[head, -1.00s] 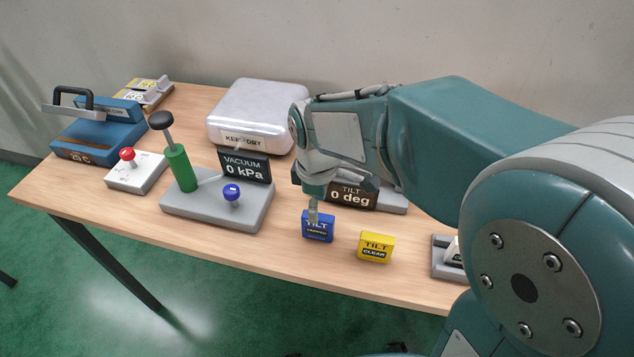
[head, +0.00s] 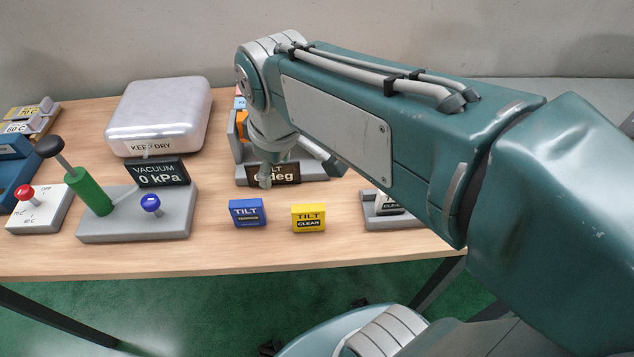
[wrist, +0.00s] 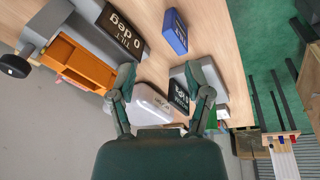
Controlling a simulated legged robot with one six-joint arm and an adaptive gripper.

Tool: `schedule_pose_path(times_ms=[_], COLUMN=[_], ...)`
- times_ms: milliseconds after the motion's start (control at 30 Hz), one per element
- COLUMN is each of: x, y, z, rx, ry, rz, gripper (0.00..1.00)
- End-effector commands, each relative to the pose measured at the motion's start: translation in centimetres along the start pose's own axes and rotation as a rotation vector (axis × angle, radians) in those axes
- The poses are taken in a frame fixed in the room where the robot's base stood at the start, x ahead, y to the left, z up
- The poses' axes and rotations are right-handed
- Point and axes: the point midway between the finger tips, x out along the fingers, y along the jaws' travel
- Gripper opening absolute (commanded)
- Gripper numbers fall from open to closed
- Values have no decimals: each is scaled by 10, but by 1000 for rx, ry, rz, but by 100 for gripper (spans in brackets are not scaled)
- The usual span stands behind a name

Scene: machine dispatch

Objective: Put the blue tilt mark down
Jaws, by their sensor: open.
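The blue tilt mark (head: 248,212) stands on the table near its front edge, left of the yellow tilt-clear mark (head: 308,217). In the wrist view the blue mark (wrist: 174,32) lies on the table beyond my fingertips, clear of them. My gripper (head: 265,178) is above and behind the blue mark in the head view, in front of the tilt display, which reads 0 deg in the wrist view (wrist: 128,36). My gripper's two fingers (wrist: 165,85) are spread apart with nothing held between them.
A grey base with a green pump handle (head: 91,192), a blue knob (head: 150,204) and a vacuum display (head: 160,173) stands left. A silver case (head: 160,112) is behind. An orange tilt device (wrist: 78,62) lies near my gripper. Bare table surrounds both marks.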

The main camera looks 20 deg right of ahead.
Motion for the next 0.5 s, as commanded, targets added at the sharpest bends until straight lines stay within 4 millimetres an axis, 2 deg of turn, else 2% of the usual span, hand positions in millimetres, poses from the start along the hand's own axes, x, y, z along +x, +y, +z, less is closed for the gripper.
schedule_pose_path(times_ms=[33, 100, 233, 367, 500], x=[-6, -9, -11, -10, -9], y=[0, 0, -3, -6, -6], z=[16, 35, 65, 82, 87], rx=[101, 240, 473, 620, 674], ry=[38, 85, 173, 231, 252], rz=[27, 57, 99, 120, 125], gripper=[64, 64, 64, 64, 64])
